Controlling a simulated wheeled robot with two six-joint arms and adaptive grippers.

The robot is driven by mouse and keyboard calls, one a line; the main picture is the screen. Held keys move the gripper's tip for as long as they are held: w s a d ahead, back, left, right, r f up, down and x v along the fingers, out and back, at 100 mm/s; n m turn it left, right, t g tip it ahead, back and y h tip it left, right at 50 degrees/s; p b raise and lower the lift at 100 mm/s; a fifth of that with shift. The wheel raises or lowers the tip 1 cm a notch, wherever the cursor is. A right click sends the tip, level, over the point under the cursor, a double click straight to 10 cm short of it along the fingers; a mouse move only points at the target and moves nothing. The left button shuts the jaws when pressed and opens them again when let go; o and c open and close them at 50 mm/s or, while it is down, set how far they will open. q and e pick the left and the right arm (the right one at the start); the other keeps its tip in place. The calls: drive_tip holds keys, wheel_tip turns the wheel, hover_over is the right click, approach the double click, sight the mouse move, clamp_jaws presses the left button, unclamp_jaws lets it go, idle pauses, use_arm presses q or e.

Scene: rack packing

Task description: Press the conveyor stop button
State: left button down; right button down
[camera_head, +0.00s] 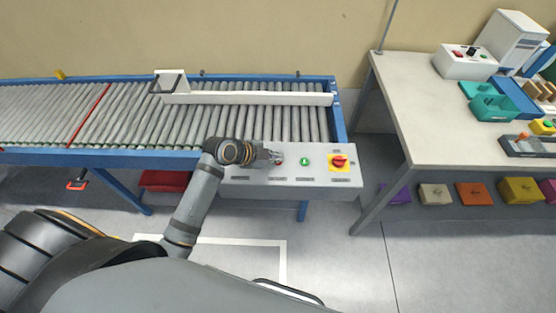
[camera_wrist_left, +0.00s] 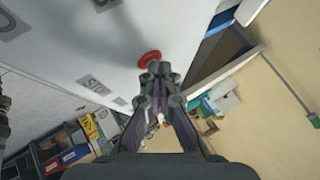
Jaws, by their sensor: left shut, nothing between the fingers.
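The red stop button (camera_head: 279,161) sits on the left part of the light grey control panel (camera_head: 290,181) at the conveyor's front edge. My left gripper (camera_head: 274,156) is shut and empty, with its fingertips right at the red button, partly covering it in the head view. In the left wrist view the red button (camera_wrist_left: 149,58) shows just beyond the closed fingertips (camera_wrist_left: 160,69). I cannot tell whether they touch it. My right gripper is not in view.
A green button (camera_head: 305,161) and a red rotary switch on a yellow plate (camera_head: 339,161) are to the right on the same panel. The roller conveyor (camera_head: 120,118) lies behind, with a white guide bar (camera_head: 260,98). A workbench (camera_head: 405,95) stands at the right.

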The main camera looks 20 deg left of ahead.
use_arm(q)
drive_tip(key=shift+r+p, duration=0.8)
wheel_tip(320, 180, up, 5)
drive_tip(key=p, duration=0.4)
drive_tip(key=shift+p, duration=0.35)
idle(0.4)
